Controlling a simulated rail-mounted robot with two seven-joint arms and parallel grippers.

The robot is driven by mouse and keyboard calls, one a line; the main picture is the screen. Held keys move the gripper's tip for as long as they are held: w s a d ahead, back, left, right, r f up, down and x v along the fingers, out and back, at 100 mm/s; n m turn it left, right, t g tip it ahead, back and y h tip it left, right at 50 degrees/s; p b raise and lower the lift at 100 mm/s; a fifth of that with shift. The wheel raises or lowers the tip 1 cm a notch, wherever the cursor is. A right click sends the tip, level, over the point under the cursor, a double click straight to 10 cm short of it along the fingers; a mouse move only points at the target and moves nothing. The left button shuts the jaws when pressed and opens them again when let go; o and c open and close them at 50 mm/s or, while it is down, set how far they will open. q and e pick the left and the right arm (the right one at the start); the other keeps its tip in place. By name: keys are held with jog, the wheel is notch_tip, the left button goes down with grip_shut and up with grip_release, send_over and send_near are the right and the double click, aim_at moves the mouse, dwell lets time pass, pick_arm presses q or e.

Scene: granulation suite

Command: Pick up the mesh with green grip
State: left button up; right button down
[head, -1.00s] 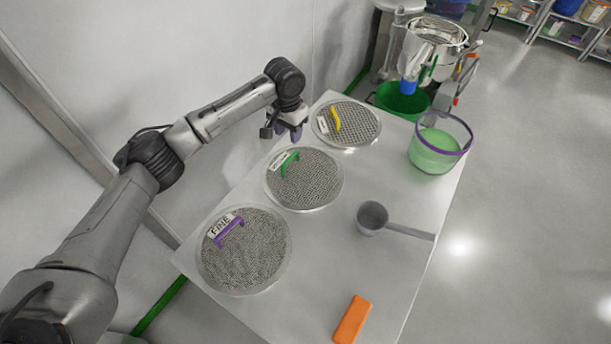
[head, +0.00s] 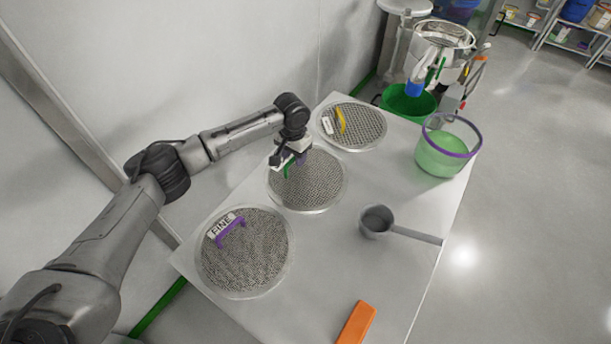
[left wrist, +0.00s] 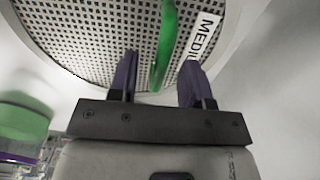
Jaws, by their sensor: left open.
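The mesh with green grip (head: 318,186) is a round sieve lying flat in the middle of the row on the table. My left gripper (head: 287,167) is over its upper left part and hides much of the green grip and label. In the left wrist view the green grip (left wrist: 164,45) reaches down between the two purple fingers of the open left gripper (left wrist: 158,80). A label reading "MEDI" (left wrist: 205,35) is beside the grip on the mesh (left wrist: 95,35). I cannot tell whether the fingers touch the grip. My right gripper is not in view.
A mesh with yellow grip (head: 365,127) lies behind, and a "FINE" mesh with purple grip (head: 255,262) lies in front. A grey scoop (head: 376,221), an orange block (head: 356,324) and a green-filled tub (head: 440,160) stand on the table (head: 345,265). A wall is at left.

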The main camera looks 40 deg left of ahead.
aim_at(306, 170)
pick_arm(q)
notch_tip(306, 170, down, 4)
jog(key=shift+r+b, duration=0.15)
jog(key=shift+b, duration=0.25)
grip_shut()
jog(key=shift+r, duration=0.1)
